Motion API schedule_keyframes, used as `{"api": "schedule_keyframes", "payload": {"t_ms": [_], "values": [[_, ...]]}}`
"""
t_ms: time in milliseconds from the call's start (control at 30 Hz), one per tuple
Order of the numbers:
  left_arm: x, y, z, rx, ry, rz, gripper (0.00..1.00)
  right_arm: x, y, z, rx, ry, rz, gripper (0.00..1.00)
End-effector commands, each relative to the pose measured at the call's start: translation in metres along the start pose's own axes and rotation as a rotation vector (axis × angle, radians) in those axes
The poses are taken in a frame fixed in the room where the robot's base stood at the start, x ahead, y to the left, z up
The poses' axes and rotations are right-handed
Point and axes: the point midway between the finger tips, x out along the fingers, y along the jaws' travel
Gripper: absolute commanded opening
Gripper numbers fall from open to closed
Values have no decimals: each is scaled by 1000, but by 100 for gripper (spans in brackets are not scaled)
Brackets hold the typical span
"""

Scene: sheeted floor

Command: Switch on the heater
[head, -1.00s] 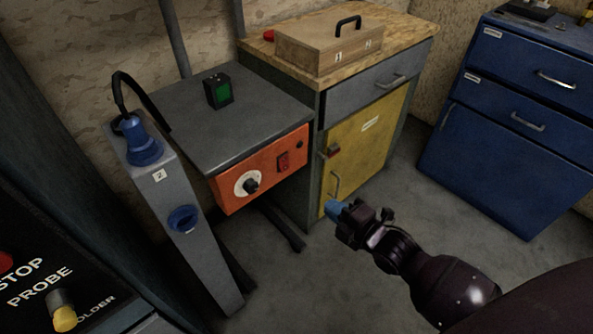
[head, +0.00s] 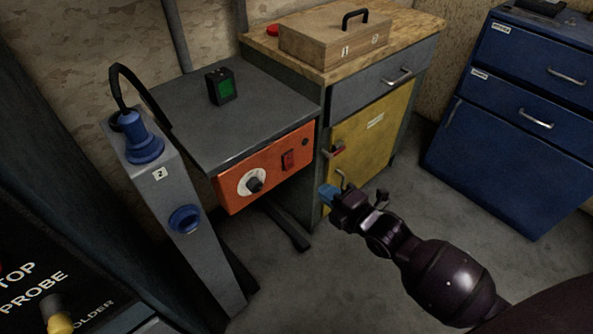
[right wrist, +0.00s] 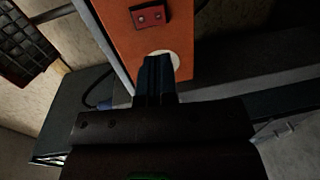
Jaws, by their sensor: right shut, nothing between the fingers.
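An orange control panel (head: 240,187) sits on the front of a grey-topped unit, left of centre in the head view; I take it for the heater, though no label is readable. The switch's position cannot be told. My right gripper (head: 327,195) is shut and empty, right of and below the panel, apart from it in the head view. In the right wrist view its fingers (right wrist: 157,66) overlap the white dial (right wrist: 173,60), with the red switch (right wrist: 147,16) above. My left gripper is out of view.
A small box with a green face (head: 221,86) stands on the grey top. A grey post with blue connectors (head: 185,219) stands left of the panel. A yellow cabinet door (head: 365,140) is behind my right gripper. Blue drawers (head: 500,140) stand at right, with bare floor between.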

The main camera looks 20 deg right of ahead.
Motion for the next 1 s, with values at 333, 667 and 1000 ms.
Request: {"api": "schedule_keyframes", "payload": {"t_ms": [333,667,1000], "values": [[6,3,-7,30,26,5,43,57,-5,-1,3,1,-4,0],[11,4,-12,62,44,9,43,97,-4,0,3,-1,-4,0],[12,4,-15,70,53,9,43,106,-1,0,1,0,-2,0]]}}
